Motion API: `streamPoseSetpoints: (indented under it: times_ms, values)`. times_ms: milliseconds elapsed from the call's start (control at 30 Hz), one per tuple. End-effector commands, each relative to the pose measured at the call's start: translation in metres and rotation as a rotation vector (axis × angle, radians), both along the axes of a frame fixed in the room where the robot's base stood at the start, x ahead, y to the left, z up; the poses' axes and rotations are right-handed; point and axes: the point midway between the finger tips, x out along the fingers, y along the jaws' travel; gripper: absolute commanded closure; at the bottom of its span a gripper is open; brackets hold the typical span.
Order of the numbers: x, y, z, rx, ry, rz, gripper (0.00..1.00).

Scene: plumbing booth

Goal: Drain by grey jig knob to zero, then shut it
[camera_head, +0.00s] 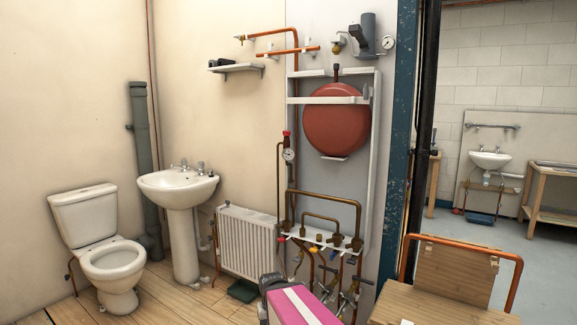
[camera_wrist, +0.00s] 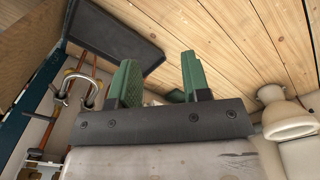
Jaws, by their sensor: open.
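My gripper (camera_wrist: 157,80) shows in the wrist view with its two green fingers apart and nothing between them. I cannot single out the grey jig knob for certain in either view. The valve manifold (camera_head: 325,239) with several small taps and copper pipes is on the wall panel in the head view. A round gauge (camera_head: 289,154) under a red cap is on the pipe at its left. Another gauge (camera_head: 388,42) is at the top right, beside a grey wall fitting (camera_head: 365,38). Both dials are too small to read.
A red expansion vessel (camera_head: 337,120) hangs above the manifold. A radiator (camera_head: 246,241), basin (camera_head: 178,187) and toilet (camera_head: 113,258) stand to the left. A wooden bench (camera_head: 440,305) stands at front right. A dark flat tray (camera_wrist: 112,32) is beyond my fingers. Plank floor (camera_wrist: 235,40) lies beside it.

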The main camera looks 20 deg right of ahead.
Motion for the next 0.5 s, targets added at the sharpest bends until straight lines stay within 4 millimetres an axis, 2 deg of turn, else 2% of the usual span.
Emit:
streamPoseSetpoints:
  times_ms: [367, 467, 500]
  values:
    - [0.002, 0.0, -0.001, 0.002, -0.004, -0.002, 0.56]
    - [0.016, 0.003, -0.005, 0.022, -0.039, -0.021, 0.56]
    - [0.025, 0.005, -0.008, 0.037, -0.065, -0.034, 0.56]
